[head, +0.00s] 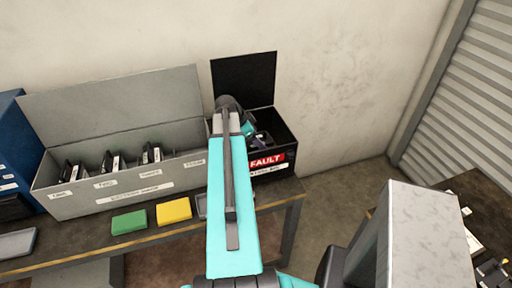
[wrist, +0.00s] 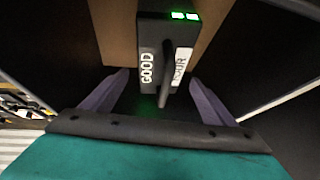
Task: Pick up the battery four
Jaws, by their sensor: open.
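Battery four (wrist: 151,40) is a dark block in the wrist view, with GOOD and FOUR labels, two green lights and a dark handle bar down its front. My gripper (wrist: 158,78) is open, one finger on each side of the battery's lower end. I cannot tell whether the fingers touch it. In the head view my gripper (head: 249,130) is over the black FAULT box (head: 285,172), partly hidden by my arm. The battery cannot be made out clearly there.
A grey open-lidded box (head: 120,200) with several labelled slots and dark batteries stands left of the FAULT box. A green block (head: 129,222) and a yellow block (head: 174,210) lie in front. A blue cabinet (head: 12,150) stands far left.

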